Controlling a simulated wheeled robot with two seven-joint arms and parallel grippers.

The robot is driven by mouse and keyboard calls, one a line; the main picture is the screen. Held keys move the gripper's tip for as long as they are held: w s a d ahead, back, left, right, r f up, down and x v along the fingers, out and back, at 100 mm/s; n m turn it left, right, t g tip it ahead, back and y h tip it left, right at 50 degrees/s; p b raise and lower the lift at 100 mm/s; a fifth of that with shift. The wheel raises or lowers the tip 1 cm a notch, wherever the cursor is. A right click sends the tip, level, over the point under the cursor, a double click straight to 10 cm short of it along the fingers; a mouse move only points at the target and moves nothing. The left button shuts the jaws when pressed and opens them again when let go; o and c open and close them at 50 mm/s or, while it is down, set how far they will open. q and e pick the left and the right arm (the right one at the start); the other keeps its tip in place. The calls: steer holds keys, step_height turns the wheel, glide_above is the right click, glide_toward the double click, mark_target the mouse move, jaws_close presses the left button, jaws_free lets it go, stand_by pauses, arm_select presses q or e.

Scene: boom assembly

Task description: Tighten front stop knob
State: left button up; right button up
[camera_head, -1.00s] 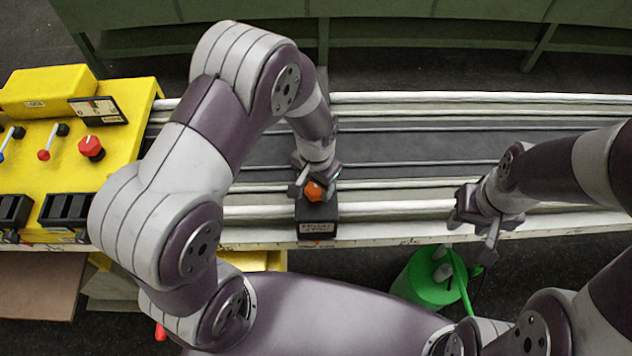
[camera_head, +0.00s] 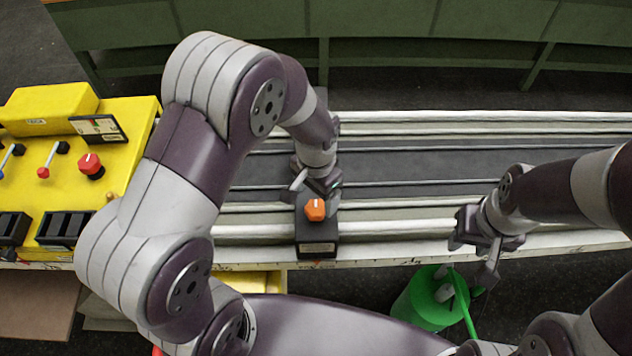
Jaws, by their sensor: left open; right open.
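The front stop knob is orange with a white mark (camera_head: 315,209) and sits on top of a black stop block (camera_head: 317,240) at the front rail. My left gripper (camera_head: 314,192) is open just behind the knob, with its fingers above the block's far side. The knob's top is in plain view, and I see a small gap to the fingers; whether they touch it I cannot tell. My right gripper (camera_head: 478,260) is open and empty at the bench's front edge, to the right of the block.
A yellow control panel (camera_head: 130,150) with levers, a red knob (camera_head: 90,165) and a gauge stands at the left. Long pale rails (camera_head: 420,228) run to the right. A green bucket (camera_head: 425,300) stands on the floor below my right gripper. Green cabinets (camera_head: 380,50) line the back.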

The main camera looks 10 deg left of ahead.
mark_target(316, 207)
arm_select(q)
step_height(316, 207, up, 8)
steer(key=b, duration=0.1)
steer(key=shift+r, duration=0.2)
steer(key=shift+s, duration=0.1)
